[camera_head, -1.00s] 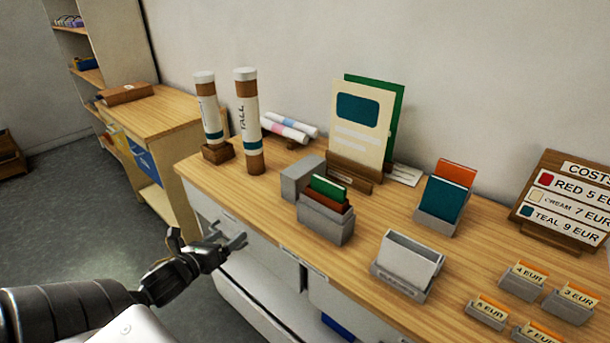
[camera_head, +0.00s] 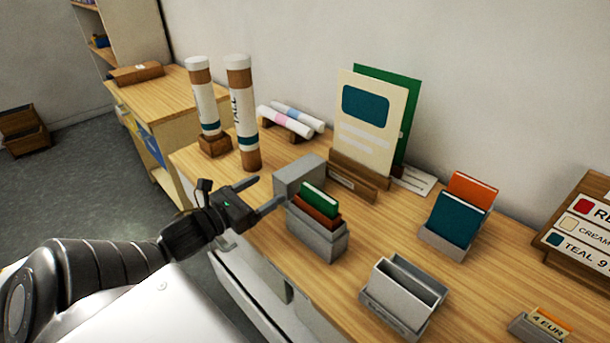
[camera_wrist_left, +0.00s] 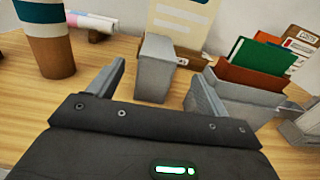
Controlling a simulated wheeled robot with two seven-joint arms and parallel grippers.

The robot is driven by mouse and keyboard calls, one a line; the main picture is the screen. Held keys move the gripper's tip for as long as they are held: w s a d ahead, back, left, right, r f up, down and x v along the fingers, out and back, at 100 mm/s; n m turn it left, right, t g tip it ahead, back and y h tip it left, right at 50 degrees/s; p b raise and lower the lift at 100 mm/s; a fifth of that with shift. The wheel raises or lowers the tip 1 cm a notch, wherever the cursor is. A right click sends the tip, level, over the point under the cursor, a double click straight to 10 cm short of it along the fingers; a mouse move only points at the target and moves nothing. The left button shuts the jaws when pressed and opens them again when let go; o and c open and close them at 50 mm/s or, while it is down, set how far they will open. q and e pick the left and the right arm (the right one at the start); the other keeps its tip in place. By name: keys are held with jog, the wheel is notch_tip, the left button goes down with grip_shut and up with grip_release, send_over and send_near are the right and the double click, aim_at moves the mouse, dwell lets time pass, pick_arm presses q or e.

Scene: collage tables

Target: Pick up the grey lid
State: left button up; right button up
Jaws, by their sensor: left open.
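The grey lid (camera_head: 299,174) looks like a plain grey block standing on edge on the wooden table, just behind the grey card box (camera_head: 318,232). It also shows in the left wrist view (camera_wrist_left: 155,66), upright beyond the gap between the fingers. My left gripper (camera_head: 267,195) is open and empty at the table's front edge, close in front of the lid. In the left wrist view its fingers (camera_wrist_left: 160,82) point at the lid, one to each side. The right finger is close to the card box. My right gripper is not in view.
Two tall tubes (camera_head: 243,115) stand left of the lid. A wooden holder (camera_head: 358,177) with cream and green boards stands behind it. An empty grey holder (camera_head: 402,293) and a teal and orange card stand (camera_head: 457,220) are to the right. Bare wood lies between them.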

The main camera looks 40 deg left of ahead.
aim_at(293, 171)
pick_arm(q)
jog(key=shift+w+r, duration=0.1)
jog(key=shift+w, duration=0.25)
jog(key=w, duration=0.3)
jog(key=shift+w+p, duration=0.2)
jog(key=shift+p, duration=0.15)
jog(key=shift+w+d, duration=0.15)
jog(key=shift+w, duration=0.65)
jog(key=w+p, duration=0.1)
jog(key=w, duration=0.2)
jog(key=shift+w+r+p, duration=0.15)
jog(key=shift+p, duration=0.25)
jog(key=shift+w+d, duration=0.15)
jog(key=shift+w, duration=0.5)
jog(key=shift+f, duration=0.2)
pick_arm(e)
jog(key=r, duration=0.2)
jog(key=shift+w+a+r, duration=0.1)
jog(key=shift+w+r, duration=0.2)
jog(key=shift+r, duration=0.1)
pick_arm(q)
jog(key=c, duration=1.1)
